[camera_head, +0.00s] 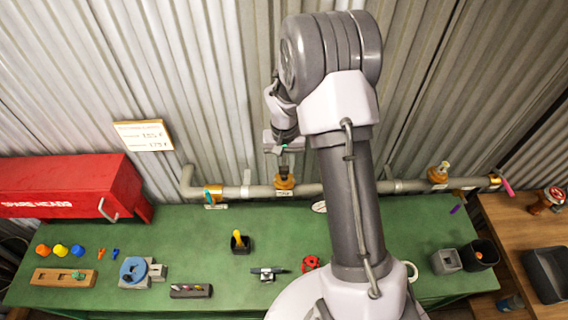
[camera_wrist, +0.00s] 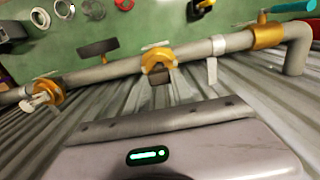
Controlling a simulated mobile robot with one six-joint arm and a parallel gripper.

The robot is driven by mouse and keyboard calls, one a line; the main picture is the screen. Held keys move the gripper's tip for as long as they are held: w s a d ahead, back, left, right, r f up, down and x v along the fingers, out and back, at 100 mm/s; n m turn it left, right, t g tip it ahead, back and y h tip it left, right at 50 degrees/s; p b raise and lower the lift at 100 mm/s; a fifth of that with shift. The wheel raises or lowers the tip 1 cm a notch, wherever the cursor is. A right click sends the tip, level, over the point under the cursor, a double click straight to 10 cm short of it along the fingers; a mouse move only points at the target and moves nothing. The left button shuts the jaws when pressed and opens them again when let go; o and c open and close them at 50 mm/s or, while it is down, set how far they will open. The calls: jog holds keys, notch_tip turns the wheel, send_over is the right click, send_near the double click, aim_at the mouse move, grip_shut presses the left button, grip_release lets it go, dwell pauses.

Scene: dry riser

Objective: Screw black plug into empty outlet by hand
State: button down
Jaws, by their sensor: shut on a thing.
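My gripper (camera_head: 283,160) is above the middle brass outlet (camera_head: 284,182) on the grey pipe, pointing down at it. It is shut on a small dark piece, apparently the black plug, at the mouth of that outlet. In the wrist view the dark plug (camera_wrist: 160,76) shows against the brass outlet (camera_wrist: 157,58). My gripper's housing fills the bottom of that view and its fingertips are hard to make out. I cannot tell whether the plug's thread is engaged or it only touches the rim.
The grey pipe (camera_head: 240,191) runs along the wall behind the green bench (camera_head: 200,240). Another brass outlet (camera_head: 438,175) at right carries a pale fitting. A red box (camera_head: 70,187) stands at left. Coloured caps, a black holder (camera_head: 240,243) and tools lie on the bench.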

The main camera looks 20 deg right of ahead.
jog(key=shift+f+b, duration=1.05)
jog(key=shift+f, duration=0.2)
jog(key=shift+f+m+b, duration=0.25)
jog(key=shift+m+b, duration=0.75)
jog(key=m+b, duration=0.1)
jog(key=m, duration=0.1)
jog(key=shift+d+m+b, duration=0.1)
jog(key=shift+m+b, duration=0.3)
jog(key=shift+s+r+m, duration=0.1)
jog(key=shift+r+m, duration=0.15)
jog(key=shift+m, duration=0.25)
